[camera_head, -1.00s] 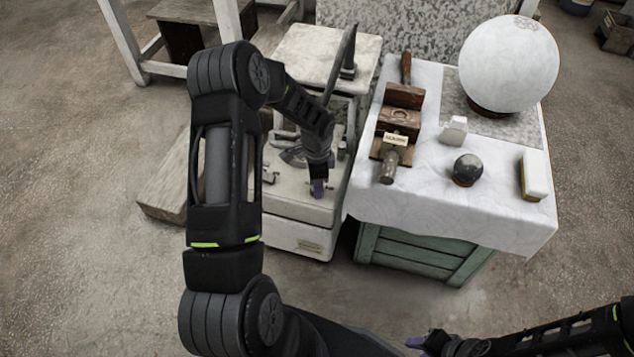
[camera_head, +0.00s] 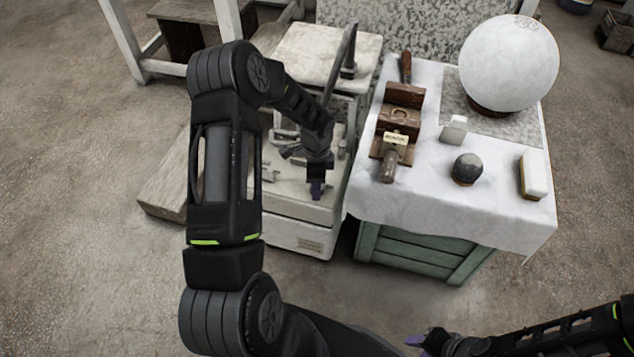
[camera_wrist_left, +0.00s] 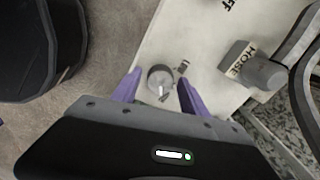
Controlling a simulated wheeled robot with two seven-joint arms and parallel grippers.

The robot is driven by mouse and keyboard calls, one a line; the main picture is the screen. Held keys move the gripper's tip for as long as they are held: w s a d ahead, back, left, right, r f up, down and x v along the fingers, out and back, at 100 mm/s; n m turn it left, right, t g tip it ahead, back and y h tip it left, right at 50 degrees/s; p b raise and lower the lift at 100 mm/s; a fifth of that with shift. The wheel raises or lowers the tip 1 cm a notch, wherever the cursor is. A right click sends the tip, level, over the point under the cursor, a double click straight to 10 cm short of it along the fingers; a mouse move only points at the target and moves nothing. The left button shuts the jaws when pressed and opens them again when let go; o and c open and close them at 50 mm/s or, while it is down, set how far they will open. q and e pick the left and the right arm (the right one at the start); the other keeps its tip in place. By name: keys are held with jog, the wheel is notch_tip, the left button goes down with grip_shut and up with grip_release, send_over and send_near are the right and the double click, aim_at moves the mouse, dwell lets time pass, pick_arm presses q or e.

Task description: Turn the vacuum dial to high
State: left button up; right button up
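The vacuum unit is a pale cabinet (camera_head: 290,235) in the head view. Its dial (camera_wrist_left: 160,78) is a small grey round knob with a pale pointer mark, seen in the left wrist view; in the head view my gripper hides it. My left gripper (camera_head: 317,191) points down at the cabinet top. In the left wrist view its purple fingers (camera_wrist_left: 160,92) are spread on either side of the dial, with gaps showing, so it is open. My right gripper (camera_head: 425,341) is at the bottom of the head view, away from the cabinet; its finger opening is unclear.
A block marked HOSE (camera_wrist_left: 238,57) and a hose fitting stand right of the dial. A cloth-covered table (camera_head: 420,205) with a large white sphere (camera_head: 508,65), a dark ball (camera_head: 467,168) and wooden tools stands to the right. A wooden box (camera_head: 165,180) is left.

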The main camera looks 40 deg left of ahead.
pick_arm(q)
jog(key=shift+o, duration=0.5)
jog(key=shift+w+r, duration=0.1)
jog(key=shift+r, duration=0.25)
notch_tip(320, 180, up, 7)
jog(key=shift+r+p, duration=0.1)
jog(key=shift+p, duration=0.55)
